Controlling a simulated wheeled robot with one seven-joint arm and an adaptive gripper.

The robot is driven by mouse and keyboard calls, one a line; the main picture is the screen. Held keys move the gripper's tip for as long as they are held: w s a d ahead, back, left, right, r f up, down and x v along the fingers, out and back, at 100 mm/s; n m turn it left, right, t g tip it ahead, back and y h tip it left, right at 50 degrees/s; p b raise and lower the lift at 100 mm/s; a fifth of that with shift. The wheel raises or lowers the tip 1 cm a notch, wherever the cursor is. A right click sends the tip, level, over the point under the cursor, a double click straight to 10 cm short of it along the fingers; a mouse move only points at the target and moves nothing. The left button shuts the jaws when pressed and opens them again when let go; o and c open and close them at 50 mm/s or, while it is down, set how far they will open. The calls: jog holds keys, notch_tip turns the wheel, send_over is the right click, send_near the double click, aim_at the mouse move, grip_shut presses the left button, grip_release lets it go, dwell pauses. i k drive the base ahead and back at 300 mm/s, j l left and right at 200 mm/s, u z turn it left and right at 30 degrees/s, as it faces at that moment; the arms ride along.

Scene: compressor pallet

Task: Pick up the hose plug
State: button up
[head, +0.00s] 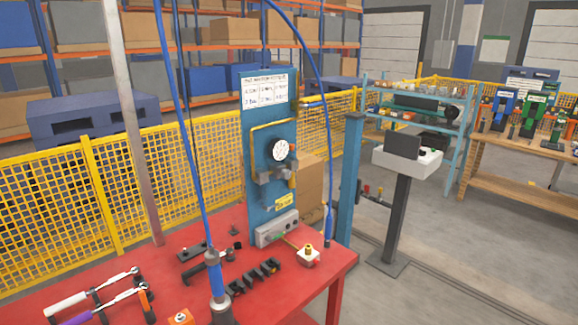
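A blue hose (321,95) arcs down from the top of the picture. It ends in a slim blue plug-like end (329,222) with a dark tip, hanging upright near the right edge of the red table; I take this for the hose plug. I cannot tell whether its tip touches the table. Just left of it a small pale block with a brass fitting (308,256) sits on the table. A second blue hose runs down to a thicker blue and grey tool (216,277), upright at the table's front. My gripper is not in view.
The red table (290,297) carries a blue gauge panel (269,150), a black holder (256,276) and wrench-like tools (95,299) at left. A blue post (349,180) and a grey pedestal (399,215) stand to the right. Yellow mesh fencing (60,192) runs behind.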

aim_at(329, 218)
jog(key=i+l+u, duration=0.1)
jog(key=i, duration=0.25)
jog(key=i+l, duration=0.25)
jog(key=i, duration=0.15)
jog(key=i+l+u, duration=0.15)
jog(key=i, duration=0.2)
